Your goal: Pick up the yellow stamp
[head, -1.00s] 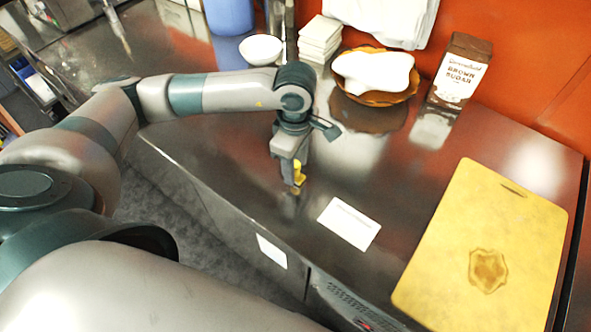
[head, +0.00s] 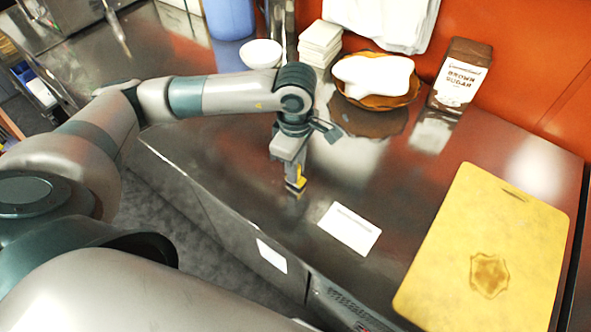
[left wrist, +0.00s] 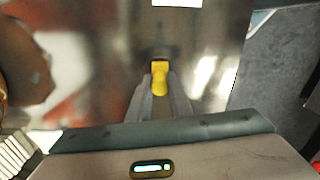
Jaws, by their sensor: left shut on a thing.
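The yellow stamp (head: 300,178) is at the end of my left gripper (head: 296,186), over the steel counter near its front edge. In the left wrist view the yellow stamp (left wrist: 159,76) lies between the two fingertips of my left gripper (left wrist: 159,88), which is shut on it. Whether the stamp's base touches the counter I cannot tell. A white card (head: 349,229) lies flat on the counter to the right of the gripper. My right gripper is not in view.
A yellow cutting board (head: 455,225) with a brown mark lies at the right. A brown sugar bag (head: 459,75), a bowl with a white cloth-like item (head: 375,75), stacked white squares (head: 320,38) and a white bowl (head: 261,53) stand at the back. The counter's middle is clear.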

